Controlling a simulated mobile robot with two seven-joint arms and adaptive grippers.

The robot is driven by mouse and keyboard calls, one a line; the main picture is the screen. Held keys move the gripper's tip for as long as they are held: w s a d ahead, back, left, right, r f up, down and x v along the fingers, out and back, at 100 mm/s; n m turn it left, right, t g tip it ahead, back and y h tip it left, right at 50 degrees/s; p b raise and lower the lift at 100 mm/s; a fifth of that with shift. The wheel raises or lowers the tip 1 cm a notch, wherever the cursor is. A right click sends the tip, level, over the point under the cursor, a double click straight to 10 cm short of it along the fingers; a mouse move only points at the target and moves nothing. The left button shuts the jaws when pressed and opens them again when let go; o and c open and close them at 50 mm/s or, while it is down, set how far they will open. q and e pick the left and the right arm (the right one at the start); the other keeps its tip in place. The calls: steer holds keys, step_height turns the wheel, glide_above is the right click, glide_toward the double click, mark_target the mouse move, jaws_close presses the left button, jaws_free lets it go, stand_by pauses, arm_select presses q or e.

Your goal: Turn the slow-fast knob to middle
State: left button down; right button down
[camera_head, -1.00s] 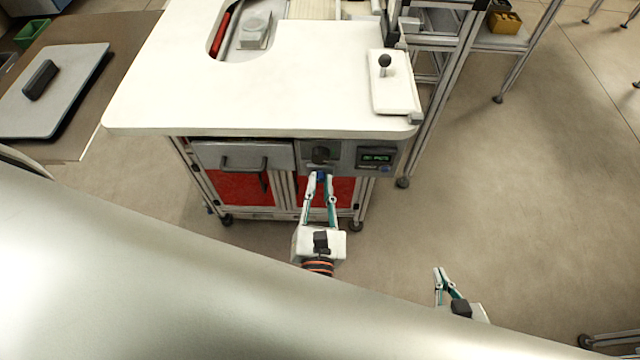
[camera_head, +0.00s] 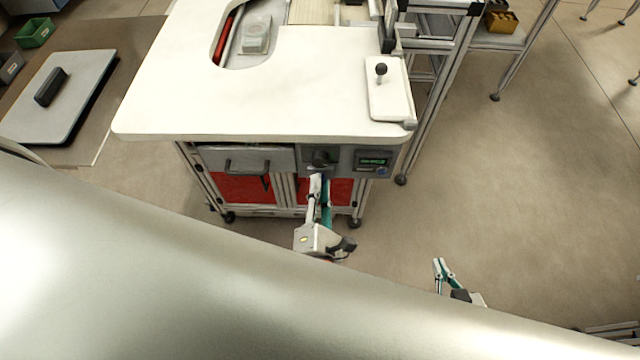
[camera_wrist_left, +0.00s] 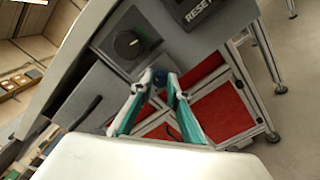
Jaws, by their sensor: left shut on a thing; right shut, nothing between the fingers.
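The lettering by the knobs is too small to read, so I cannot tell the setting. My right gripper (camera_head: 440,263) is shut and empty, low over the floor at the right.
A drawer handle (camera_head: 247,167) sticks out at the left. The white tabletop (camera_head: 270,105) overhangs the panel. Floor at the right is open.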

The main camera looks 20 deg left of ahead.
arm_select(q)
steer(key=shift+w+r, duration=0.1)
stand_by(0.5)
steer(key=c, duration=2)
jaws_free()
steer(key=shift+o, duration=0.2)
